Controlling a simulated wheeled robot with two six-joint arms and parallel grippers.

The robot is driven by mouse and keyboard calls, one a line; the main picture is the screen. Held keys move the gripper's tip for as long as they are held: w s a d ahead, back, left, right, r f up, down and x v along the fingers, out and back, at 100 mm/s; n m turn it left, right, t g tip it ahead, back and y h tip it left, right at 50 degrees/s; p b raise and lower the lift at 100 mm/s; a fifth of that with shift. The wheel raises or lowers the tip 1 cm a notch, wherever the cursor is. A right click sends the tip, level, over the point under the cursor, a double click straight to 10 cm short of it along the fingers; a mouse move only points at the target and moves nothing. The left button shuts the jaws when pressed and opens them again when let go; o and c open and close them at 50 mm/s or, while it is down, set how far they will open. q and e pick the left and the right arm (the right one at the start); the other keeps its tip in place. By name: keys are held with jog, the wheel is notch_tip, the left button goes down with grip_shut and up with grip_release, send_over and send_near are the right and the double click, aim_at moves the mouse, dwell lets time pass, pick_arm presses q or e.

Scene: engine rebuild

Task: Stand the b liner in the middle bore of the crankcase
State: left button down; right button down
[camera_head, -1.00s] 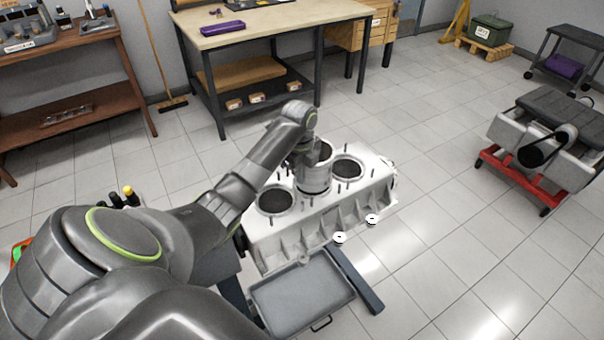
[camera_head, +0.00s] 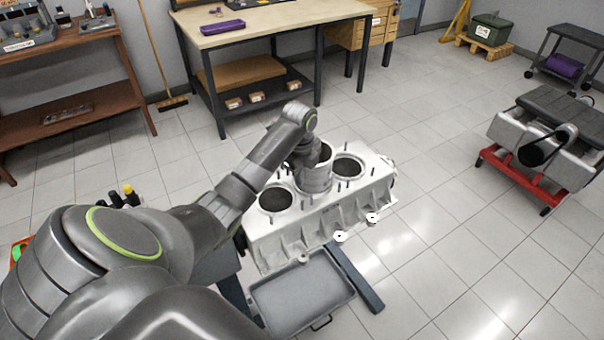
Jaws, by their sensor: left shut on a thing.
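The crankcase (camera_head: 335,215) is a pale grey block with dark round bores along its top. The near-left bore (camera_head: 276,199) and the far-right bore (camera_head: 348,167) are open and empty. The b liner (camera_head: 314,179), a silvery cylinder, stands upright at the middle bore, with much of its wall showing above the deck. My left gripper (camera_head: 306,158) is shut on the liner at its upper rim; its fingertips are partly hidden by my wrist. Whether the liner's lower end is inside the bore is hard to tell. My right gripper is not in view.
Thin studs stand up around the bores. A grey drip tray (camera_head: 302,292) lies below the crankcase's front. A workbench (camera_head: 270,24) stands behind, a brown shelf (camera_head: 70,75) at left, and an engine on a red stand (camera_head: 521,178) at right. Floor between is clear.

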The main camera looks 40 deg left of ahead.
pick_arm(q)
jog(key=shift+f, duration=0.6)
jog(key=c, duration=1.8)
grip_release()
jog(key=shift+r, duration=0.1)
jog(key=shift+r+p, duration=1.35)
jog(key=shift+p, duration=0.5)
jog(key=shift+o, duration=0.3)
jog(key=o, duration=0.5)
